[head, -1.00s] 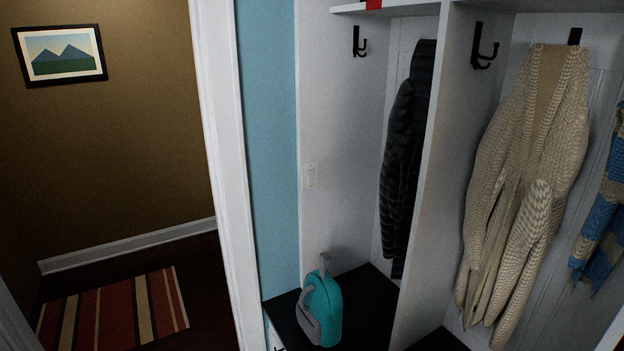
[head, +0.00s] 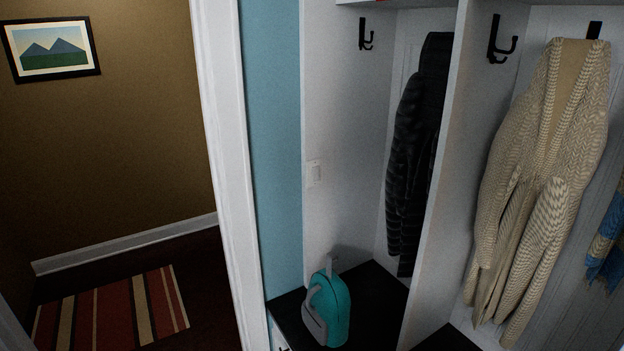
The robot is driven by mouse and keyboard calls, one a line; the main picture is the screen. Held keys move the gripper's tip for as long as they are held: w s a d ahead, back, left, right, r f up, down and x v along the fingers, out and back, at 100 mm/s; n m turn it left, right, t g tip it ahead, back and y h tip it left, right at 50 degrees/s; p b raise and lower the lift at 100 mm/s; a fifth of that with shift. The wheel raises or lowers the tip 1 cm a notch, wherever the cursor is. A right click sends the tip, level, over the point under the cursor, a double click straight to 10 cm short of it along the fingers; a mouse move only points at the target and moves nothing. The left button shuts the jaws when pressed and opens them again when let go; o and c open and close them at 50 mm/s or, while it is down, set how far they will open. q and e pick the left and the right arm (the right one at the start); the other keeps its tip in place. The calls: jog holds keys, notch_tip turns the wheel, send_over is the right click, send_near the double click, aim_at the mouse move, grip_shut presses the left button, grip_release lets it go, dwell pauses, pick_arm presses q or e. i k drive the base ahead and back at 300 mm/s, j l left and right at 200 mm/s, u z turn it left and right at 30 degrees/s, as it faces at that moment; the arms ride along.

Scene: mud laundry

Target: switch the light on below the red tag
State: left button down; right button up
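A white light switch plate (head: 316,173) is on the white side panel of the left cubby, above the bench and left of the dark jacket. Whether its rocker is up or down is too small to tell. Neither of my grippers is in view.
A dark puffer jacket (head: 420,150) and a cream cardigan (head: 545,180) hang in the cubbies. A white door frame (head: 225,150) stands left, with a striped rug (head: 112,312) beyond.

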aim_at(316, 170)
jog(key=i+j, duration=0.25)
jog(key=j, duration=0.15)
jog(key=i+j, duration=0.5)
jog(key=j, duration=0.25)
jog(key=z, duration=1.5)
